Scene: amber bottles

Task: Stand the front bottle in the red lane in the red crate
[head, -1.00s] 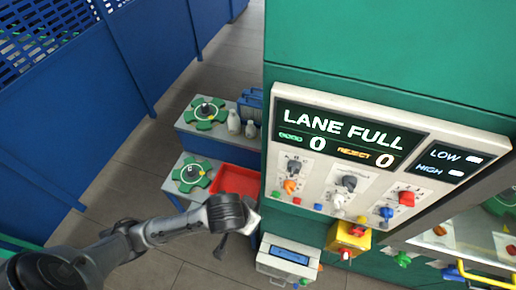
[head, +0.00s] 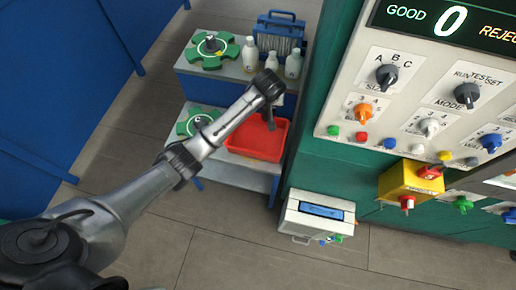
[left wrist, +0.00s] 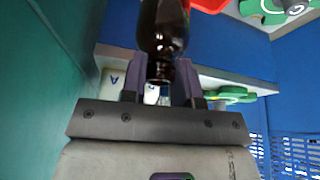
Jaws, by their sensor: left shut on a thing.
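The red crate (head: 256,146) sits on the lower shelf of a stand in the head view. Its red edge also shows at the top of the left wrist view (left wrist: 208,4). My left gripper (left wrist: 161,82) is shut on a dark amber bottle (left wrist: 163,30), with the two fingers on either side of its neck. In the head view the end of my left arm overlaps the far part of the crate, and the bottle cannot be made out there. I see no red lane and no right gripper.
White bottles (head: 250,55) and a blue basket (head: 279,33) stand on the upper shelf beside a green fixture (head: 211,50). Another green fixture (head: 197,121) is left of the crate. The green machine (head: 338,170) rises close on the right. A white box (head: 318,217) is below.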

